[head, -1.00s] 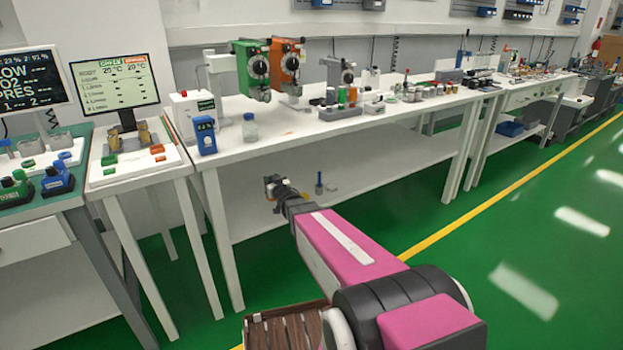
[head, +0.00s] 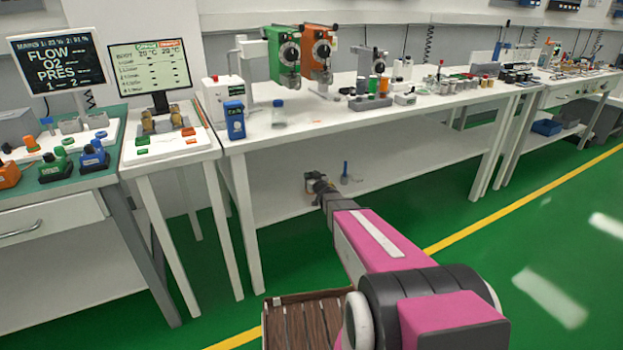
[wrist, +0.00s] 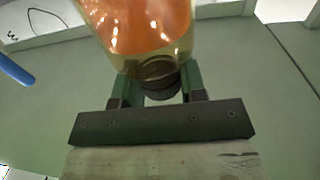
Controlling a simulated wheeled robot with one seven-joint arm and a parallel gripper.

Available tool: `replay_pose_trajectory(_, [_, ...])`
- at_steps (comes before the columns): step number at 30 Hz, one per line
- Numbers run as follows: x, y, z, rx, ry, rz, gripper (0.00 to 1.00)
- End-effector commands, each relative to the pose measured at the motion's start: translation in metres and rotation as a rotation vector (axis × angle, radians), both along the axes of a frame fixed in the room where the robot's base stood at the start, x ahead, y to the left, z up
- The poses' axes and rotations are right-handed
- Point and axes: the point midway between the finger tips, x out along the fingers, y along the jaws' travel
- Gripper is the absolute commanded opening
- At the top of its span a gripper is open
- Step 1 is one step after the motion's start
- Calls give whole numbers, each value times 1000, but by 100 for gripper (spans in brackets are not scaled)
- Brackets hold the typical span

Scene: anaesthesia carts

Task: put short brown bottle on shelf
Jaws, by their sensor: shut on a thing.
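The short brown bottle (wrist: 140,25) fills the top middle of the wrist view, with an orange-brown body and a dark ribbed cap. My gripper (wrist: 160,88) is shut on it at the cap end. In the head view my gripper (head: 314,183) is under the white bench, in front of or over its lower shelf (head: 410,148). The bottle is too small there to make out clearly, and I cannot tell whether it touches the shelf.
The bench top (head: 300,135) above my gripper carries green and orange devices, a clear jar (head: 278,113) and several small bottles. White bench legs (head: 242,215) stand left of my arm. The shelf to the right of the blue item is clear.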

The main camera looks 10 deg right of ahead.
Motion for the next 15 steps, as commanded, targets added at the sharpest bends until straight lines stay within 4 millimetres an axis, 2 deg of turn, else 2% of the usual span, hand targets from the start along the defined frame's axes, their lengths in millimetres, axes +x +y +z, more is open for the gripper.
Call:
replay_pose_trajectory(2, [0,0,-6,0,0,0,0])
replay_pose_trajectory(15, [0,0,-11,0,0,0,0])
